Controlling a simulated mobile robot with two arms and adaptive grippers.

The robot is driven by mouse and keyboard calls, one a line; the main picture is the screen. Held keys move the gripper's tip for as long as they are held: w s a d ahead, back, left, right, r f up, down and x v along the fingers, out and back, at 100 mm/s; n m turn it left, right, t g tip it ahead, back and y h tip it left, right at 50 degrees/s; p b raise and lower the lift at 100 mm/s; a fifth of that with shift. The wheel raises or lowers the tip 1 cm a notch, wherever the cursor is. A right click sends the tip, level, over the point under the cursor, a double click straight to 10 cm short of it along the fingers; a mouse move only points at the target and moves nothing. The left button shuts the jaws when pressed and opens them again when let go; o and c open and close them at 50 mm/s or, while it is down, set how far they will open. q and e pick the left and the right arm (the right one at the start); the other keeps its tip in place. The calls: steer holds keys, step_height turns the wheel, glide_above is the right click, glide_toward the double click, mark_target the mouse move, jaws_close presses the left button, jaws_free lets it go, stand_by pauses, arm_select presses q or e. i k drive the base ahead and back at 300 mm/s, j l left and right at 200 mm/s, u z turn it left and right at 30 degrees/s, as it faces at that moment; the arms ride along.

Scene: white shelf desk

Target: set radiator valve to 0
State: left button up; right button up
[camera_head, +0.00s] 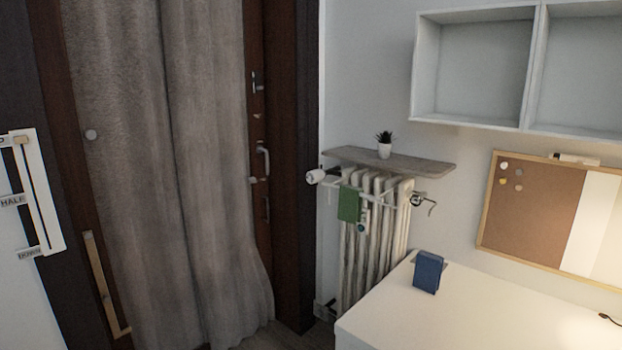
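A white column radiator (376,230) stands against the wall in the middle right of the head view, below a wooden shelf. A white valve knob (315,176) sticks out at its upper left end, beside the dark door frame. The knob's markings are too small to read. A green cloth (349,204) hangs on a rail on the radiator's front, with a small round teal item (362,227) beside it. A metal fitting with hooks (423,202) shows at the radiator's right end. Neither of my grippers is in view.
A white desk (480,320) with a blue box (428,272) fills the lower right, in front of the radiator's lower part. A small potted plant (384,146) stands on the wooden shelf (420,163). A grey curtain (200,170) covers the door on the left. A corkboard (535,212) hangs right.

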mark_target(314, 176)
steer(key=i+j, duration=0.25)
steer(key=i, duration=0.2)
steer(key=i+j+z, duration=0.1)
steer(key=i+j, duration=0.15)
steer(key=i, duration=0.25)
steer(key=i+j+z, duration=0.1)
steer(key=i+j, duration=0.2)
steer(key=i, duration=0.15)
